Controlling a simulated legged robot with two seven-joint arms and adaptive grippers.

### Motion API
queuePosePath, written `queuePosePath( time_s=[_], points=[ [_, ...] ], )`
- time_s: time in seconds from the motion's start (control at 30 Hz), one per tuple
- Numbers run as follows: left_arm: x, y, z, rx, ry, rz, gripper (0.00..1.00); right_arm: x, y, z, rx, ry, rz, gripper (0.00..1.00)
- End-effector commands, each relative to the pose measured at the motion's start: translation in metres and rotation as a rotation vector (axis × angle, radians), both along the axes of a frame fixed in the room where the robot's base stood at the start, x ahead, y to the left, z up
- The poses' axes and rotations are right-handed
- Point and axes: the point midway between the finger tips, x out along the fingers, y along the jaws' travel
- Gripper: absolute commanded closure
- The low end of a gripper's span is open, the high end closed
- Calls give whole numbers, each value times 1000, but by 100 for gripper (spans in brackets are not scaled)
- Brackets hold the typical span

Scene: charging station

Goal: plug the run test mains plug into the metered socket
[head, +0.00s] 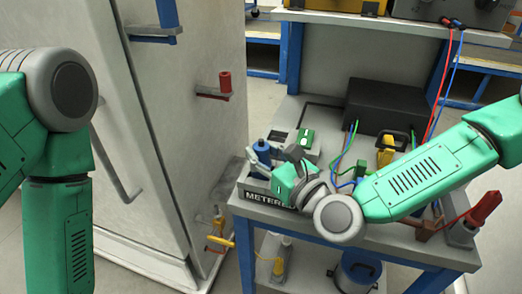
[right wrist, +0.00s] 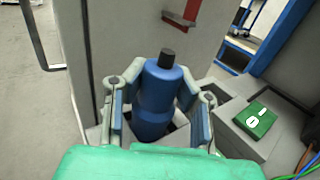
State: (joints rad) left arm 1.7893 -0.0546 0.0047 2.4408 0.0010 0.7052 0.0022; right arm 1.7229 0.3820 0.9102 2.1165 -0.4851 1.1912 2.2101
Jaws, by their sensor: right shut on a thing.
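A blue plug (head: 262,148) with a black top stands upright at the grey box marked METER-something, whose label (head: 262,200) is partly hidden by my right arm. The plug also shows in the right wrist view (right wrist: 158,95). My right gripper (head: 264,160) is shut on the plug, with a finger on each side of it (right wrist: 160,110). The plug's lower end is down in a square grey surround (right wrist: 180,135) on the box. I cannot tell how deep it sits. My left arm hangs at the left; its gripper is out of view.
A green switch (head: 305,138) is on the box beside the plug. A black case (head: 385,105), a yellow plug (head: 385,155) and loose cables are on the bench. A red plug (head: 485,208) stands at the right corner. A tall grey cabinet (head: 170,130) is close on the left.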

Motion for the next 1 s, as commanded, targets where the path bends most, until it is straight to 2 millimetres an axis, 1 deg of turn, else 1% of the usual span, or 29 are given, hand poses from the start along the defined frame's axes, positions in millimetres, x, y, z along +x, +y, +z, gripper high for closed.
queuePosePath(
  time_s=[0.2, 0.23, 0.3, 0.6, 0.73, 0.87, 1.0],
  points=[
    [0, 0, -6, 0, 0, 0, 60, 0, 0, -6, 0, 0, 0, 100],
    [0, 0, -6, 0, 0, 0, 60, 0, 0, -6, 1, -1, 0, 74],
    [0, 0, -5, 0, 0, 0, 60, 0, 0, -5, 1, -1, 0, 53],
    [0, 0, -5, 0, -1, 0, 60, 0, 0, -6, 0, 0, 0, 53],
    [-2, 0, -4, 0, -2, 0, 60, -7, -6, -6, -1, 1, -1, 53],
    [-2, 0, -4, 0, -3, 0, 60, -25, -20, -6, 1, 3, -1, 53],
    [-2, 0, -4, 0, -3, 0, 60, -50, -39, -7, 1, 5, -2, 53]
  ],
)
